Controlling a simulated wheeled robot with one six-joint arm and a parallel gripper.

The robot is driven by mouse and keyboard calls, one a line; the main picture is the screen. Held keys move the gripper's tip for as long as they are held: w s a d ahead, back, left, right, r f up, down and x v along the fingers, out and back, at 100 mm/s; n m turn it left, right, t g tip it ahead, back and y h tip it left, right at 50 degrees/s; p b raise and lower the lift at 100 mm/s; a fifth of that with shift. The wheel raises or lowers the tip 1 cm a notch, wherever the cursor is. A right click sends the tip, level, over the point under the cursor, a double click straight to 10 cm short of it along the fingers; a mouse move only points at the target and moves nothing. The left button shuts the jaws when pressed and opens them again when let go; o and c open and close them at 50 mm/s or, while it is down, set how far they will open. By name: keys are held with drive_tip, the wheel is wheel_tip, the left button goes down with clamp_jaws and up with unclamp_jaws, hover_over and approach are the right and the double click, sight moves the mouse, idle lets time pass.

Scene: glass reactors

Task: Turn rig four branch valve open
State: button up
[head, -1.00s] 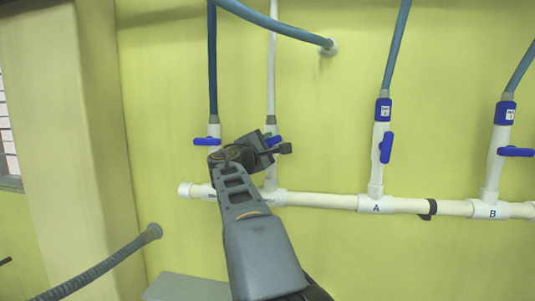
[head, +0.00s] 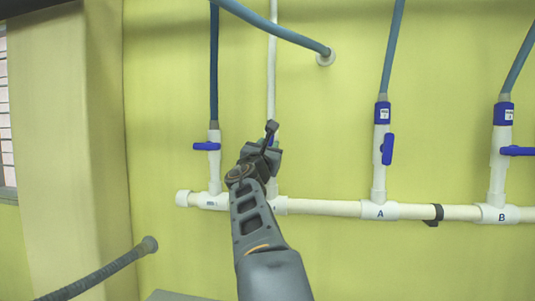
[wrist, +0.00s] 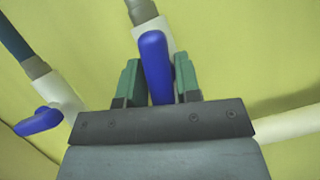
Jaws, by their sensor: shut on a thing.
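My gripper (head: 264,148) is at the second branch from the left on the white pipe. In the wrist view its green finger pads (wrist: 158,75) sit on both sides of a blue valve handle (wrist: 154,48), and the jaws are shut on it. The handle runs roughly in line with its white branch pipe (wrist: 141,12). In the head view my gripper hides most of this handle and the valve body. No label for this branch is readable.
The leftmost branch has a sideways blue handle (head: 206,146), close to my gripper. Branch A has an upright handle (head: 387,149); branch B has a sideways one (head: 518,151). A blue hose (head: 285,35) crosses above. A grey hose (head: 105,272) is at lower left.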

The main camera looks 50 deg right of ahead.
drive_tip(key=shift+f+n+t, duration=0.1)
drive_tip(key=shift+n+t, duration=0.2)
drive_tip(key=shift+n, duration=0.7)
drive_tip(key=shift+n+y+b, duration=0.3)
drive_tip(key=shift+n, duration=0.1)
drive_tip(key=o, duration=0.8)
drive_tip(key=b+v, duration=0.3)
drive_tip(key=v, duration=1)
drive_tip(key=shift+s+a+f, duration=0.2)
drive_tip(key=shift+s, duration=0.1)
